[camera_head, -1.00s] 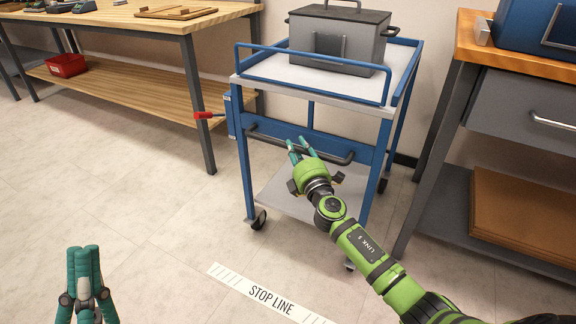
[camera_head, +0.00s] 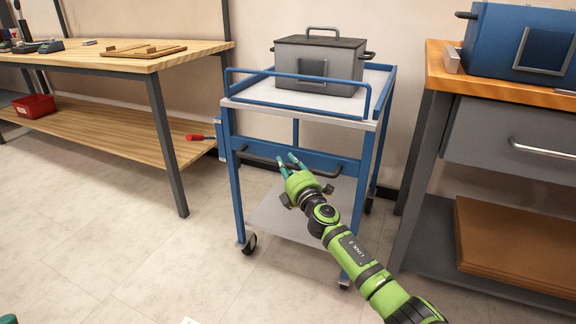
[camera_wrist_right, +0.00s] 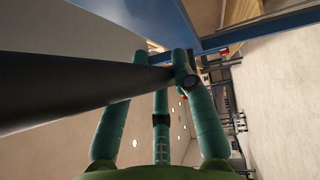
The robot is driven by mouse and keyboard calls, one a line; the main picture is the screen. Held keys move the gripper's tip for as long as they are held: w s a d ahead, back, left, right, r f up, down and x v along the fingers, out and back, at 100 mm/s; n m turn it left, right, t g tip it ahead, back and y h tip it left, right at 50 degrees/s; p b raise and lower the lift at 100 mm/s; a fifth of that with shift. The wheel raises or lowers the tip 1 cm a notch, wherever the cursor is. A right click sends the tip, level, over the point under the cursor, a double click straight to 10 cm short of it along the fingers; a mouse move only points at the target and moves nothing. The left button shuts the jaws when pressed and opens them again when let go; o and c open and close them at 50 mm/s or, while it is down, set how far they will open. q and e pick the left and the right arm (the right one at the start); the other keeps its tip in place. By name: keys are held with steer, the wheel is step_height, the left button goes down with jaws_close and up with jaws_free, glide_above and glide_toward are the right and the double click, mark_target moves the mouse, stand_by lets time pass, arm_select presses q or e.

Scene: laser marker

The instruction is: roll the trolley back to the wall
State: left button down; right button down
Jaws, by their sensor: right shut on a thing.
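The trolley (camera_head: 234,190) has a blue frame, a pale top with a blue rail, and a lower shelf. It stands upright on castors, its back side close to the wall (camera_head: 330,18). Its dark push handle (camera_head: 262,162) runs along the near side. My right gripper (camera_head: 291,162) is shut on this handle. In the right wrist view the teal fingers (camera_wrist_right: 165,75) wrap around the dark bar (camera_wrist_right: 85,92). Only a teal tip of my left gripper (camera_head: 8,319) shows at the bottom left corner; its jaws are out of sight.
A grey lidded case (camera_head: 318,65) rests on the trolley top. A wooden workbench (camera_head: 165,62) stands left, with a red bin (camera_head: 34,106) on its lower shelf. An orange-topped bench (camera_head: 440,70) with a blue case (camera_head: 515,40) stands close on the right.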

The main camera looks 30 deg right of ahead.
steer(key=shift+d+r, duration=0.35)
steer(key=shift+d, duration=0.05)
steer(key=c, duration=1.2)
jaws_free()
steer(key=shift+w, duration=0.1)
steer(key=shift+o, duration=1)
steer(key=shift+w+f, duration=0.1)
steer(key=shift+f, duration=0.15)
steer(key=shift+a, duration=0.1)
steer(key=shift+f, duration=0.1)
steer(key=s+a+f, duration=0.1)
steer(key=s, duration=1.1)
steer(key=shift+a+f, duration=0.2)
steer(key=shift+f, duration=0.05)
